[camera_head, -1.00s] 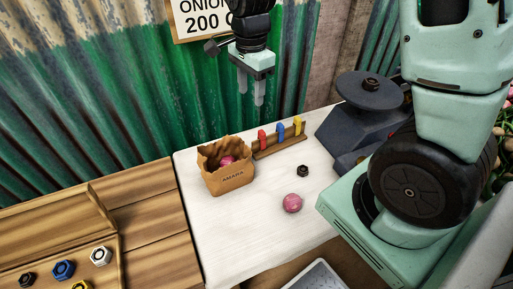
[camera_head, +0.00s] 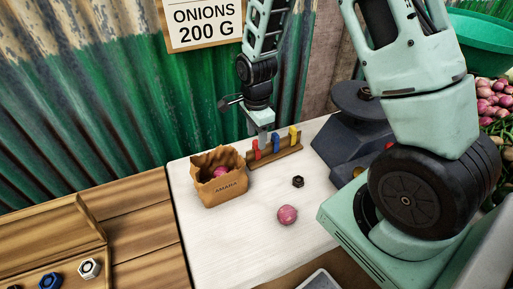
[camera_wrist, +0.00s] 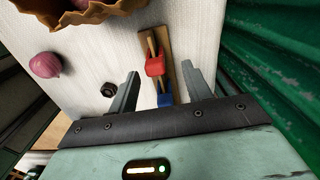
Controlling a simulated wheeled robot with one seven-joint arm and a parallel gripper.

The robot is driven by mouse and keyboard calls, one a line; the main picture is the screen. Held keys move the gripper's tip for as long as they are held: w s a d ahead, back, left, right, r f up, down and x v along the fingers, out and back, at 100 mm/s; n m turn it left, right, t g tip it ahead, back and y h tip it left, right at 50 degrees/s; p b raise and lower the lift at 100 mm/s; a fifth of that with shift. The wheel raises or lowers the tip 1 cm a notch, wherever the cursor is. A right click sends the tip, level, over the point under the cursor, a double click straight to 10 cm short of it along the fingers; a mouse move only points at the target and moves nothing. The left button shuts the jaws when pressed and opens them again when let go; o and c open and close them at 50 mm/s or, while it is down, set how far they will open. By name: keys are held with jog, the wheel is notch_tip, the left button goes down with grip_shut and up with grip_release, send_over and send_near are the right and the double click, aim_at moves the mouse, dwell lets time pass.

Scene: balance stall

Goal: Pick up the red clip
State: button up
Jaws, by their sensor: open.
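The red clip (camera_head: 256,150) stands at the left end of a wooden rail (camera_head: 286,152), with a blue clip (camera_head: 276,141) and a yellow clip (camera_head: 293,134) to its right. My gripper (camera_head: 264,138) is above the rail by the red and blue clips, pointing down. In the wrist view, the open, empty gripper (camera_wrist: 160,70) has its fingers on either side of the rail. The red clip (camera_wrist: 155,66) lies between the fingertips in that view, and the blue clip (camera_wrist: 165,99) is closer to the palm. I cannot tell the remaining height exactly.
A brown paper bag (camera_head: 226,188) with a pink onion in it stands left of the rail. A loose onion (camera_head: 287,215) and a black nut (camera_head: 298,181) lie on the white table (camera_head: 215,240). A dark scale (camera_head: 345,135) stands to the right.

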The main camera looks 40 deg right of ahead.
aim_at(256, 141)
jog(key=shift+s+a+f, duration=0.1)
jog(key=shift+s+f, duration=0.05)
jog(key=shift+f, duration=1.05)
jog(key=shift+s+a+f, duration=0.1)
jog(key=shift+f, duration=1.05)
jog(key=c, duration=1)
jog(key=shift+c, duration=0.2)
jog(key=shift+r, duration=0.1)
